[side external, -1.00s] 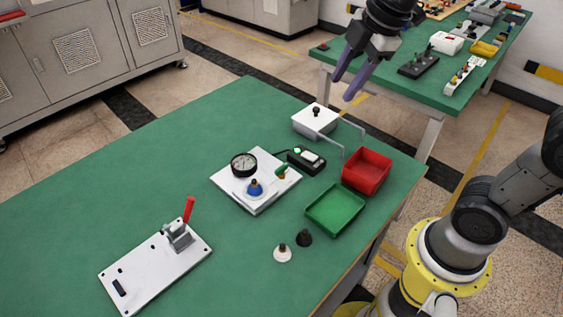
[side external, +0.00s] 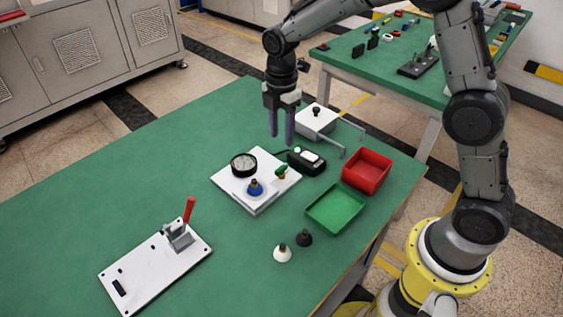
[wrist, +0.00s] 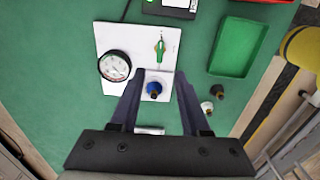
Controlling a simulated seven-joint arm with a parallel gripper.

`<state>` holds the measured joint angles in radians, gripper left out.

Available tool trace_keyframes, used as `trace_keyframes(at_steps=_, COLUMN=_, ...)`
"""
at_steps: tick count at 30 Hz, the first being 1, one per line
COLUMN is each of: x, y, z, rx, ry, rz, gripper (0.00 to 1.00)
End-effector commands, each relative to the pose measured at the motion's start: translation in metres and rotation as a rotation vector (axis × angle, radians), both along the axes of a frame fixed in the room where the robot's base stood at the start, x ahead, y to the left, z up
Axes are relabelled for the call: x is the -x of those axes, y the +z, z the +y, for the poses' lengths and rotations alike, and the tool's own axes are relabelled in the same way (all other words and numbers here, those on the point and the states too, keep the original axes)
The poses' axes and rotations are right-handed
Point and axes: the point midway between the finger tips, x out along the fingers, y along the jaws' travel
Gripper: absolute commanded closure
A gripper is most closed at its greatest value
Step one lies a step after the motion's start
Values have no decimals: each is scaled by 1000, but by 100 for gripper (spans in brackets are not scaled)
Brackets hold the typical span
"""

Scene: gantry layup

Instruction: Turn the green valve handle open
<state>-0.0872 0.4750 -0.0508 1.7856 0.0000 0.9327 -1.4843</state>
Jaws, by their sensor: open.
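The green valve handle (side external: 281,169) sits on a brass stem near the right corner of a white plate (side external: 262,207) in the side view. In the wrist view the handle (wrist: 160,46) lies just beyond my fingertips, pointing roughly up the picture. The plate also bears a black-rimmed gauge (side external: 243,164) and a blue knob (side external: 255,187). My gripper (side external: 282,138) is open and empty, pointing down above the plate's far side, apart from the handle. In the wrist view my gripper (wrist: 159,72) has its fingers on either side of the blue knob (wrist: 154,87) in the picture.
A black box with a green light (side external: 307,160) stands close right of the plate. A white box with a wire handle (side external: 314,121) is behind it. Red (side external: 366,171) and green (side external: 336,209) trays lie right. A red-levered clamp plate (side external: 155,265) is front left. The left tabletop is clear.

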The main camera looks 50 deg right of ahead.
Motion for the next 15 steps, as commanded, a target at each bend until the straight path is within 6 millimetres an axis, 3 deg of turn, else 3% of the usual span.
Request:
trace_keyframes(at_steps=9, x=1, y=-64, z=0, rx=0, ry=-1, rz=5, gripper=54)
trace_keyframes(at_steps=15, x=1, y=-92, z=0, rx=0, ry=-1, rz=2, gripper=54)
